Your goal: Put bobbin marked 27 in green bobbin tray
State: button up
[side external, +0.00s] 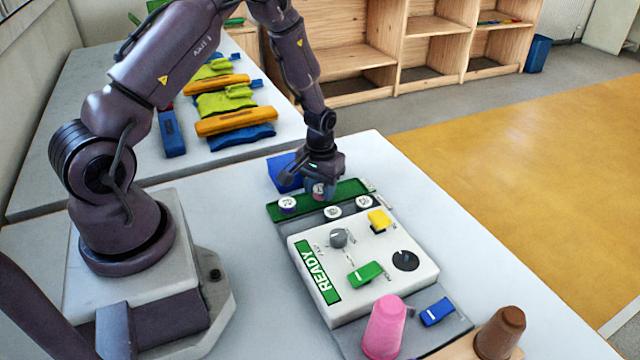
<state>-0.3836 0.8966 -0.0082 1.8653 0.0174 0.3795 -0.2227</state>
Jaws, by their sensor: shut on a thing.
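My gripper (321,183) points down over the green bobbin tray (346,189), shut on a bobbin (319,191) with a pale marked top. I cannot read its number, and the fingers partly hide it. I cannot tell whether it touches the tray. Another white-topped bobbin (287,204) stands at the tray's left end. Two more, a middle bobbin (333,212) and a right bobbin (363,202), stand along the tray's near side. Their marks are too small to read with certainty.
A blue box (284,172) stands behind the tray. A white panel (385,290) with a green READY sign, knobs and a yellow block (379,220) lies in front. A pink cup (384,328) and a brown cup (499,334) stand nearer.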

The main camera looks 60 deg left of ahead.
jog(key=o, duration=1)
jog(key=shift+c, duration=0.2)
jog(key=s+d+r+m+t, duration=0.1)
jog(key=d+r, duration=0.1)
jog(key=r, duration=0.8)
jog(key=d+r, duration=0.2)
jog(key=r, duration=0.8)
jog(key=s+d+r+m+t, duration=0.4)
jog(key=s+d+r, duration=0.6)
jog(key=s+r, duration=0.3)
jog(key=shift+s+d+r+m+t, duration=0.2)
jog(key=shift+s+m+t, duration=0.1)
jog(key=shift+s+m, duration=0.8)
jog(key=shift+s, duration=0.15)
